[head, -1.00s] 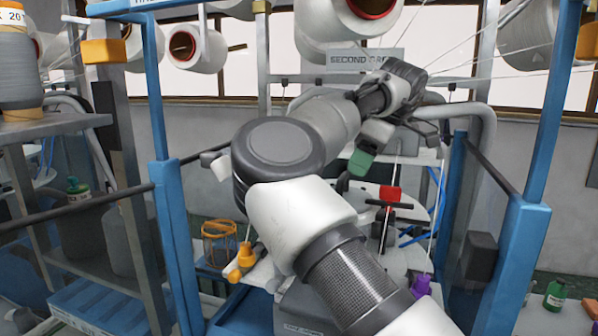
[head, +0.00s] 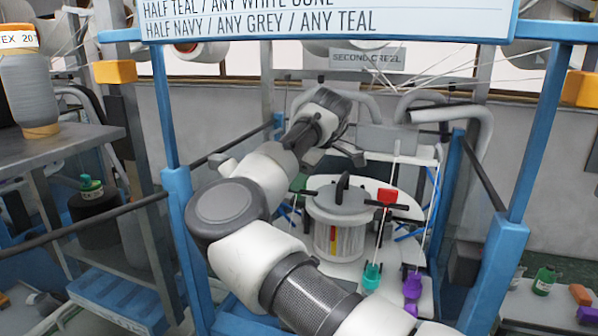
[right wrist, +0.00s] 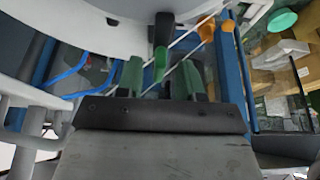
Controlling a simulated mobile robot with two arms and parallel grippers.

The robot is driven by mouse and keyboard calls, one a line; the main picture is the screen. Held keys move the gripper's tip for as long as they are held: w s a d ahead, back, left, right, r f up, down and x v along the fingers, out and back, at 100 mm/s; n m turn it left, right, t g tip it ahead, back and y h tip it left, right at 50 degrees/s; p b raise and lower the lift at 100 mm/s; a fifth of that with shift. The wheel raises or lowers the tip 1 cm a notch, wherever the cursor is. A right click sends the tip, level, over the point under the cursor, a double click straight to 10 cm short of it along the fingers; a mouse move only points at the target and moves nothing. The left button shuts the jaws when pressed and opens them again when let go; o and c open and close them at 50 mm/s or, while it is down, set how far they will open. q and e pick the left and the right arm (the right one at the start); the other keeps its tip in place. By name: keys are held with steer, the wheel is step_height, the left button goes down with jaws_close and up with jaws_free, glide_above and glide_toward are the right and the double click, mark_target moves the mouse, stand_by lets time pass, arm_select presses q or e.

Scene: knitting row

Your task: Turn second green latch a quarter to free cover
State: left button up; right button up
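The grey round cover (head: 338,207) with a black handle on top sits on a white round plate in the head view. A red latch (head: 387,197) with a black bar is at its right. A green piece (head: 298,182) shows at its left beside my arm; I cannot tell there whether it is latch or fingertip. In the right wrist view my right gripper (right wrist: 161,72) has its two dark green fingers apart. A brighter green latch end (right wrist: 160,62) on a black bar shows between them; contact is unclear. My left gripper is not in view.
Blue posts (head: 182,235) and dark rails frame the station on both sides. Teal (head: 371,276) and purple (head: 412,288) pieces stand in front of the cover. Taut white threads run down at the right. A grey shelf (head: 70,147) with a cone is at left.

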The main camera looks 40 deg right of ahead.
steer(key=shift+f, duration=0.15)
jaws_close()
steer(key=shift+m, duration=0.3)
steer(key=m+h, duration=0.1)
steer(key=m, duration=0.1)
steer(key=shift+m, duration=0.4)
steer(key=m+h, duration=0.2)
steer(key=m, duration=0.3)
steer(key=shift+a, duration=0.1)
steer(key=m+h, duration=0.2)
steer(key=m, duration=0.2)
steer(key=shift+m, duration=0.4)
steer(key=shift+w+a+m+g+h, duration=0.1)
steer(key=shift+m+g+h, duration=0.25)
steer(key=shift+m, duration=0.8)
steer(key=shift+m+g+h, duration=0.15)
steer(key=shift+m+g, duration=0.4)
steer(key=shift+m, duration=0.6)
steer(key=shift+r, duration=0.2)
